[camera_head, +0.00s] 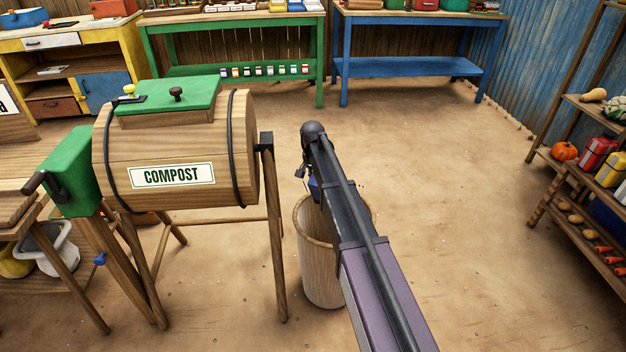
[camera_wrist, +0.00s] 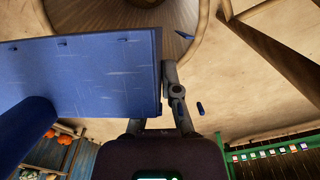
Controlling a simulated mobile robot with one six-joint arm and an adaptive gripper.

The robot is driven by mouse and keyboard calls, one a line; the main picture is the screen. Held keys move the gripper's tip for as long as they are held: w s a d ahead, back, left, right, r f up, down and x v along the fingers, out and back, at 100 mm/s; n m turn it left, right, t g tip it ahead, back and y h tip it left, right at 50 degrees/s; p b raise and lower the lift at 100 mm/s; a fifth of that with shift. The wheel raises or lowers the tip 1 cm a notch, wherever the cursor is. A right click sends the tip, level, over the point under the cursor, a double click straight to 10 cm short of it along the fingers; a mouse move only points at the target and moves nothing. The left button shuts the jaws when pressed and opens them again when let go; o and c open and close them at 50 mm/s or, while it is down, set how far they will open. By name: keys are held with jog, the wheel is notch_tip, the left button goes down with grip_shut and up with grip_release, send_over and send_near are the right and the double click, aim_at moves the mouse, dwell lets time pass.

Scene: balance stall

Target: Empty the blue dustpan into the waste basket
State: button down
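The blue dustpan (camera_wrist: 90,75) fills the left of the wrist view, its flat face streaked with pale marks. My gripper (camera_wrist: 168,100) is shut on it; one finger shows at its right edge and the other is mostly hidden. In the head view only a small part of the dustpan (camera_head: 315,187) shows beside my arm, above the waste basket. The waste basket (camera_head: 321,265) is a tall, light wooden cylinder, its opening partly covered by my arm. Its round rim (camera_wrist: 200,40) shows at the top of the wrist view. The dustpan overlaps the opening there.
The wooden compost drum (camera_head: 180,150) on legs stands left of the basket. A produce rack (camera_head: 590,180) is at right. Open floor (camera_head: 455,180) lies between basket and rack.

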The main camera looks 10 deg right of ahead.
jog(key=shift+f, duration=0.15)
jog(key=shift+f+b, duration=1.4)
jog(key=shift+b, duration=0.15)
jog(key=shift+r+p, duration=1.55)
jog(key=shift+f, duration=0.1)
notch_tip(320, 180, down, 3)
jog(key=b, duration=0.3)
